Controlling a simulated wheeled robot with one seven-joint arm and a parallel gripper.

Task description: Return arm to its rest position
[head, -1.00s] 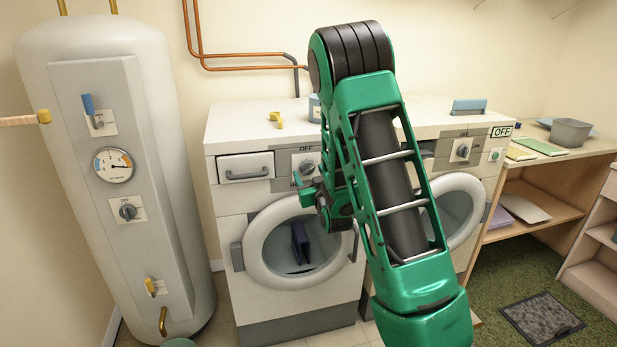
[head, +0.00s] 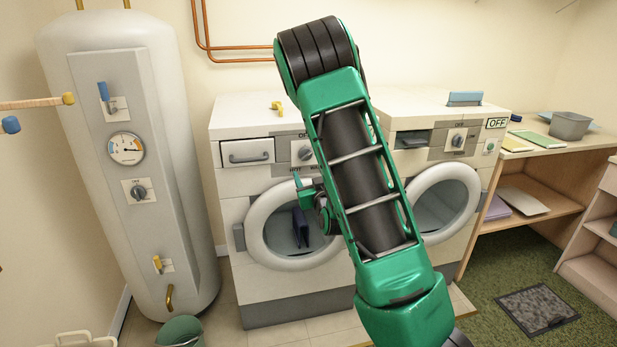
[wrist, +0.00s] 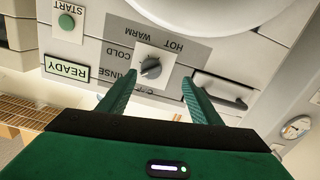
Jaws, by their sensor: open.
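My green arm (head: 365,185) is raised and bent in the middle of the head view, in front of two white washing machines. My gripper (head: 306,193) shows small and partly hidden beside the arm, before the left machine (head: 262,190). In the wrist view my gripper (wrist: 157,80) has its two green fingers spread apart with nothing held between them. Behind the fingers is a panel with a dark dial (wrist: 151,66), temperature words and a lit READY label (wrist: 67,67), all upside down.
A tall white boiler (head: 150,220) stands at left. The right machine (head: 445,205) bears an OFF label. A wooden shelf (head: 545,150) with a grey bin (head: 570,126) is at right. A green bucket (head: 180,331) and a pale basket (head: 85,340) are on the floor.

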